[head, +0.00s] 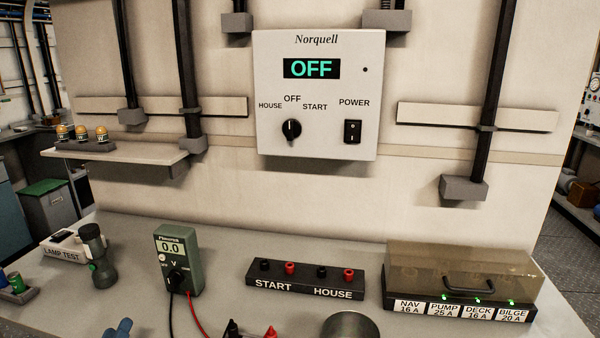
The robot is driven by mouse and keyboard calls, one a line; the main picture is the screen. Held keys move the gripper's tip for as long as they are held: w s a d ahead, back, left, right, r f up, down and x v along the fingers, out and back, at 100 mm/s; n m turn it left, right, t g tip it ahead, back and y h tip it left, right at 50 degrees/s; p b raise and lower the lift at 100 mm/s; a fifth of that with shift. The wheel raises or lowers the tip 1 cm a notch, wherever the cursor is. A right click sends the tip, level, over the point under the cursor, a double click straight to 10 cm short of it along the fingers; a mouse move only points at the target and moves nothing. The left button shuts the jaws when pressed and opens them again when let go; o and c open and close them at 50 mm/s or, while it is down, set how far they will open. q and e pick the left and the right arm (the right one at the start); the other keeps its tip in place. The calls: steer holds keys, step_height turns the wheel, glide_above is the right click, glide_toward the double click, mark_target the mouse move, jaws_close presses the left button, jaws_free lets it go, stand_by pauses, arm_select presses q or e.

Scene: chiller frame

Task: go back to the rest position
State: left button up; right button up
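I make out neither of my grippers and no arm in the head view. The rotary knob (291,130) points up, at OFF. The black power rocker (353,132) is to its right. A green meter (178,260) stands on the bench and reads 0.0, with a black and a red lead running down from it. The black terminal block (305,279) is labelled START and HOUSE.
A fuse box (460,272) with a tinted cover and green lights sits at right. A flashlight (97,255) stands by the lamp test box (68,246) at left. A round metal container (350,325), red and black clips (270,332) and a blue item (118,328) are at the front edge.

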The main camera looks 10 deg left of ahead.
arm_select(q)
steer(key=s+d+f+n+g+y, duration=0.3)
steer(key=s+f+n+g, duration=0.6)
steer(key=n, duration=1)
steer(key=s+d+f+n+g+h, duration=0.2)
steer(key=s+d+n+g+h, duration=0.6)
steer(key=d, duration=0.6)
steer(key=w+d+f+m+t+h+p, duration=0.2)
steer(key=w+d+f+m+t+p, duration=0.1)
steer(key=t, duration=0.6)
steer(key=w+d+f, duration=0.1)
steer(key=w+d, duration=0.1)
steer(key=d, duration=0.1)
steer(key=shift+w, duration=0.15)
arm_select(e)
steer(key=shift+s+d+r+h, duration=0.15)
steer(key=shift+d+h, duration=0.25)
steer(key=shift+d, duration=0.3)
